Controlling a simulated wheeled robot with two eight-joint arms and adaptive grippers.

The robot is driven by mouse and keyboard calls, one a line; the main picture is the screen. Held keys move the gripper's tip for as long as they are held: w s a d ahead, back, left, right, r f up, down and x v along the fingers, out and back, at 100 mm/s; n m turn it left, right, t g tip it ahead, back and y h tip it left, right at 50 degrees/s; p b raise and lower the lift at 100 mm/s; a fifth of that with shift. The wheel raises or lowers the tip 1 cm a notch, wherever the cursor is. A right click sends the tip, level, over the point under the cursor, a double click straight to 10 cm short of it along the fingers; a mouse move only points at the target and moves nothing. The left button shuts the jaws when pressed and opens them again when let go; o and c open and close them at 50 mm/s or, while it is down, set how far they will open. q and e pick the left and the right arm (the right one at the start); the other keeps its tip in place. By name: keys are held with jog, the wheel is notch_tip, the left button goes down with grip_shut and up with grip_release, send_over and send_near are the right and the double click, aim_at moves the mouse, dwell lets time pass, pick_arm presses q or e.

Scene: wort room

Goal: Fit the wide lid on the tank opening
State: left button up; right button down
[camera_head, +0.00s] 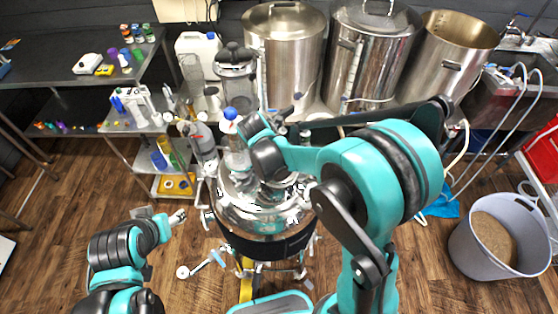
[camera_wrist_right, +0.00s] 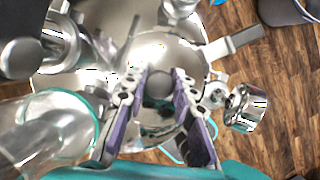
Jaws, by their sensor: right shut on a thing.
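The tank (camera_head: 245,222) is a shiny steel vessel with a black band, standing in front of the work table. My right arm reaches over its top. In the right wrist view, my right gripper (camera_wrist_right: 170,90) is shut on the round knob of the wide lid (camera_wrist_right: 160,48), a shiny disc just over the tank top. Whether the lid touches the opening rim cannot be told; the opening is hidden beneath it. In the head view my arm hides most of the lid. My left gripper (camera_head: 177,217) is low at the left, apart from the tank; its jaws are too small to read.
Glass and metal fittings (camera_wrist_right: 68,42) crowd the tank top's left side. A clamp fitting (camera_wrist_right: 245,107) sticks out at the right. Large steel pots (camera_head: 283,55) stand at the back. A grey bin (camera_head: 470,255) of grain is at the right. Floor left of the tank is mostly free.

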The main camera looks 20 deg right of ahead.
jog(key=shift+f+b, duration=0.45)
jog(key=shift+f, duration=0.1)
jog(key=c, duration=1.5)
grip_release()
jog(key=shift+c, duration=0.2)
jog(key=p+v, duration=0.7)
jog(key=v, duration=0.4)
